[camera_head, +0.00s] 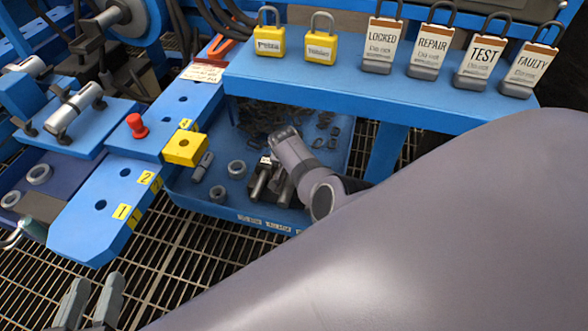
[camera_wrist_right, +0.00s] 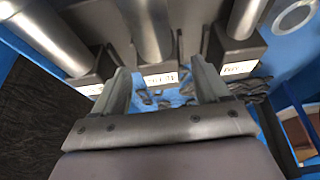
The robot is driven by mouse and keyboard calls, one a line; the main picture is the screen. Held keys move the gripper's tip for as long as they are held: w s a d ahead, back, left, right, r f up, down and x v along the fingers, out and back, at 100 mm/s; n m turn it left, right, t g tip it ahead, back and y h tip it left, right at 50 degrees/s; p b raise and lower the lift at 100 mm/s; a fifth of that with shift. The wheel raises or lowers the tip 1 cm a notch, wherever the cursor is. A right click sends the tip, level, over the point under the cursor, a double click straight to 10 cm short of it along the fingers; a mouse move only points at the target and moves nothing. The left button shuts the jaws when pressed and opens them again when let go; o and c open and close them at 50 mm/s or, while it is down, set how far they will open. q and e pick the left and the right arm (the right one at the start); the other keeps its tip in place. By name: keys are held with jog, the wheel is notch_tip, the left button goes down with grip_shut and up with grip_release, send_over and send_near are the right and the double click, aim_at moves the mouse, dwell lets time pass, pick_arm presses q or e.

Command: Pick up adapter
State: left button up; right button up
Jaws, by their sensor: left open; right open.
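In the right wrist view, several dark metal pieces with square bases, white labels and round shafts stand in a row. The middle piece (camera_wrist_right: 161,77) lies ahead of the gap between my right gripper's fingers (camera_wrist_right: 160,72). The fingers are open, with nothing clearly gripped. I cannot tell for sure which piece is the adapter; the label text is too blurred. In the head view, dark metal pieces (camera_head: 262,187) lie in the blue tray (camera_head: 232,211), and my right wrist partly covers them. My left gripper (camera_head: 92,292) is open and empty at the lower left, over the grating.
A blue shelf (camera_head: 330,85) with yellow and labelled padlocks overhangs the tray. Metal rings (camera_head: 237,168) and dark chain-like parts lie in the tray. A blue panel with holes carries a yellow block (camera_head: 185,147) and a red knob (camera_head: 137,126). My right arm hides the lower right.

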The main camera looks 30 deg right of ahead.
jog(key=c, duration=1.2)
jog(key=shift+w, duration=0.15)
grip_shut()
pick_arm(q)
jog(key=shift+r, duration=0.1)
pick_arm(e)
jog(key=shift+r, duration=0.15)
jog(key=shift+r+p, duration=0.2)
jog(key=shift+p, duration=0.1)
notch_tip(320, 180, up, 8)
jog(key=p, duration=0.5)
jog(key=shift+p, duration=0.3)
pick_arm(q)
jog(key=shift+w+d+r+n+g+p, duration=0.1)
jog(key=shift+w+d+n+g+p, duration=0.1)
jog(key=shift+d+n+g, duration=0.3)
jog(key=shift+w+d+n+g+p, duration=0.1)
jog(key=shift+d+n+g+p, duration=0.1)
jog(key=shift+d+g, duration=0.5)
pick_arm(e)
jog(key=shift+r, duration=0.75)
